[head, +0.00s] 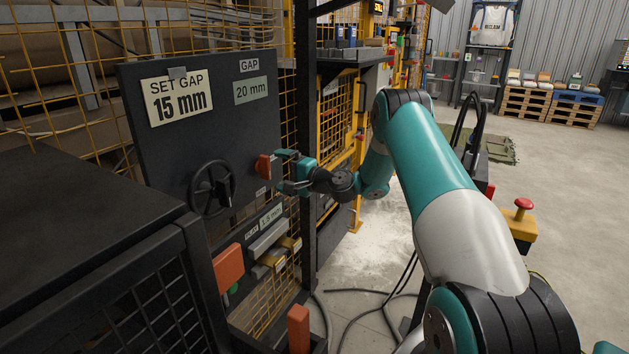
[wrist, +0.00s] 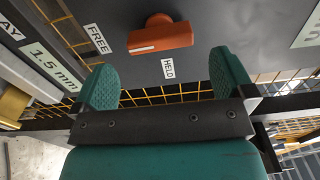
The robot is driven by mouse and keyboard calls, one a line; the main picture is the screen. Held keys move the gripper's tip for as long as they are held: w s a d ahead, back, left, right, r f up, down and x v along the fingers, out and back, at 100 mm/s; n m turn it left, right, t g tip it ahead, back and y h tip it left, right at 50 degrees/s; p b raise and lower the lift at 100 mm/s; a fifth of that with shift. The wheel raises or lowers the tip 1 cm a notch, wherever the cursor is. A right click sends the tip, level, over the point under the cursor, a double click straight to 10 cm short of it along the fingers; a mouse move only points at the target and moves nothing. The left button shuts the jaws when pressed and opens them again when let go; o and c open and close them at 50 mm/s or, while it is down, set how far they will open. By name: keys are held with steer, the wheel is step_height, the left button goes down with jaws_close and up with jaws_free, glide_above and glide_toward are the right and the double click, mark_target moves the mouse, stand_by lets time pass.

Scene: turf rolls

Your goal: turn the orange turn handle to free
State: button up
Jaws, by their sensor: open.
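The orange turn handle (head: 263,167) sits on the dark panel (head: 215,135), at its right edge in the head view. In the wrist view the handle (wrist: 160,38) is a short bar on a round hub, lying nearly level, with a white line on its left part. A FREE label (wrist: 98,38) is to its left and a HELD label (wrist: 168,69) just below it. My gripper (head: 281,172) is open and empty, facing the panel close to the handle. In the wrist view its fingers (wrist: 163,78) are spread wider than the handle, which lies ahead of them, apparently untouched.
A black handwheel (head: 212,188) is left of the handle, below signs reading SET GAP 15 mm (head: 177,95) and GAP 20 mm (head: 250,90). Labelled bars (head: 268,238) are below. Yellow mesh (head: 340,120) stands behind. Open floor (head: 575,190) lies at right.

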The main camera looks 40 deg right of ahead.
steer(key=b+v, duration=0.9)
steer(key=v, duration=0.3)
steer(key=shift+s, duration=0.35)
steer(key=shift+d, duration=0.15)
